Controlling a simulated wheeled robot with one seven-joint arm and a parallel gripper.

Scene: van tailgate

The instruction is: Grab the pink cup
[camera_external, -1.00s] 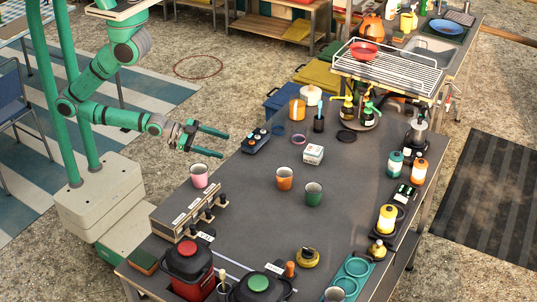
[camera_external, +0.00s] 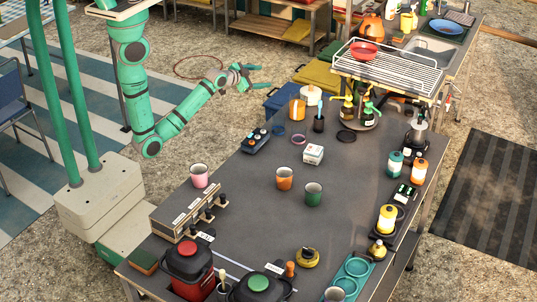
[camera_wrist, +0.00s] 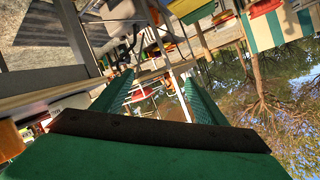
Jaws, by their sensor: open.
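The pink cup (camera_external: 199,176) stands upright on the near left edge of the dark table (camera_external: 245,205), just behind the box with taps. My gripper (camera_external: 257,77) is open and empty, raised in the air beyond the table's left edge. It is well above and behind the cup, and points to the right. In the wrist view my gripper's two green fingers (camera_wrist: 152,95) are spread apart with nothing between them. The pink cup cannot be made out in the wrist view.
An orange cup (camera_external: 284,179) and a green cup (camera_external: 313,194) stand at mid-table. A box with taps (camera_external: 183,214) is beside the pink cup. A small white box (camera_external: 313,154) and a dark control box (camera_external: 256,140) lie farther back. The middle front of the table is fairly clear.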

